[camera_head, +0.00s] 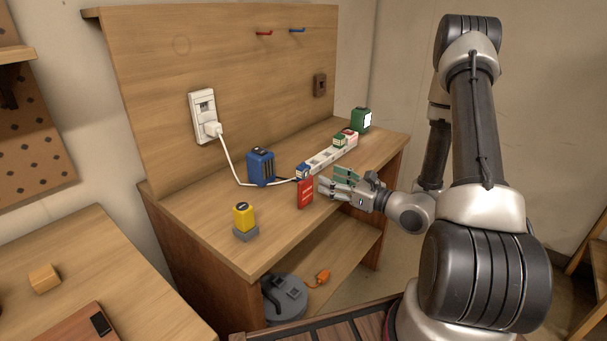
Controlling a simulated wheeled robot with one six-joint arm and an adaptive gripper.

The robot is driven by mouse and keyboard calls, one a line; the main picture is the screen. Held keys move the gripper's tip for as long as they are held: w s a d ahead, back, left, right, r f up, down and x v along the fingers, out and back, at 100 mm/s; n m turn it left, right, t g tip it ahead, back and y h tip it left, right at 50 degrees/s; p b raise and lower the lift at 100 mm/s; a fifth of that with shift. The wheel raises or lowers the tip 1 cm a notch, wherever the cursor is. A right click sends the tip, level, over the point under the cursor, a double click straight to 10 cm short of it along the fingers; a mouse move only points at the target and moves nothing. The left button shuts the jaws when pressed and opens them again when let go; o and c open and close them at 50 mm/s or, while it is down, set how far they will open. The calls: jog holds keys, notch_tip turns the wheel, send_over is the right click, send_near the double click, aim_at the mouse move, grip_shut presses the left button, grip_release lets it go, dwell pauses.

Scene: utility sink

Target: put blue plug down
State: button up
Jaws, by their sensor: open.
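A small blue plug (302,171) with a pale side sits at the near end of the white power strip (322,160), just above a red box (305,194). It looks seated on the strip, but I cannot tell exactly. A larger blue block (260,167) with dark slots stands on the bench to the left. My gripper (326,186) is open and empty, pointing left, just right of the red box and below the plug. It is apart from the blue plug. A green piece (346,173) shows just behind my gripper's fingers.
Red and green plugs (341,140) sit at the strip's far end, near a green box (361,119). A white cord runs to the wall outlet (203,115). A yellow block (243,216) stands on a grey base at the front. The workbench (208,207) is clear at front left.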

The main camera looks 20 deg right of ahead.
aim_at(304, 166)
jog(key=x, duration=1)
jog(key=shift+w+a, duration=0.25)
jog(key=c, duration=1.2)
jog(key=shift+r, duration=0.15)
